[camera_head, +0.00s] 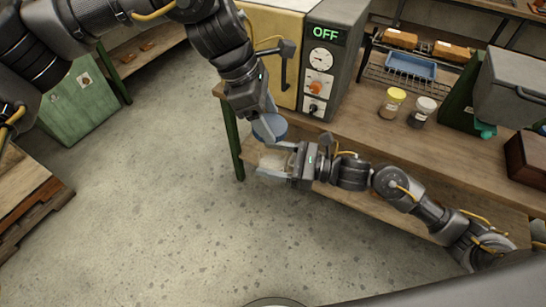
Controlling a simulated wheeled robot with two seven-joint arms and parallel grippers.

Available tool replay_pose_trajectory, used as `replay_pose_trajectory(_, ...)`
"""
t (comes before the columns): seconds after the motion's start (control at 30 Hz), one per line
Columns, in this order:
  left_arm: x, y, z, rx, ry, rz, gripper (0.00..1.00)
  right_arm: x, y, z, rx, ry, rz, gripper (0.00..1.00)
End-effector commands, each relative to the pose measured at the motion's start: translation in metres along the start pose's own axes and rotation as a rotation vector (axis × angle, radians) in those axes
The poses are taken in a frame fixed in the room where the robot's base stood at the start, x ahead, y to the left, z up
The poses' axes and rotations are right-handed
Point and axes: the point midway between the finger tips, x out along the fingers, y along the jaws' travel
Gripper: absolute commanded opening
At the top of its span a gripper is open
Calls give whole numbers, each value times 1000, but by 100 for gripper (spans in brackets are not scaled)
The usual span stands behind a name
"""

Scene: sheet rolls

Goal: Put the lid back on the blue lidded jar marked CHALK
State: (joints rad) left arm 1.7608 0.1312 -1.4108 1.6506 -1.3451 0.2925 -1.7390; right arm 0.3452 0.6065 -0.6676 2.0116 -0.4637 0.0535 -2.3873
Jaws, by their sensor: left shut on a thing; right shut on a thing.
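The blue lid (271,128) is in my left gripper (266,118), which is shut on it and points downward. A pale jar (271,160) is in my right gripper (278,161), which comes in from the right and is shut on it. Both are held in the air off the front left corner of the workbench. The lid shows just above the jar in the picture; I cannot tell whether they touch. The fingers hide part of the jar, and no CHALK marking can be read.
An oven with an OFF display (325,34) stands on the workbench (365,135). A yellow-lidded jar (391,103) and a white-lidded jar (421,111) stand to its right. A blue tray (410,65) is behind them.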

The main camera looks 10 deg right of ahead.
Motion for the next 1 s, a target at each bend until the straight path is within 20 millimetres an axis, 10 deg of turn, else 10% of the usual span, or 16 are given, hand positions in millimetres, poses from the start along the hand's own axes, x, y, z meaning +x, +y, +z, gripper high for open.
replay_pose_trajectory(1.0,37,0,-15,-2,-7,1,44,0,0,1,-1,-2,0,27)
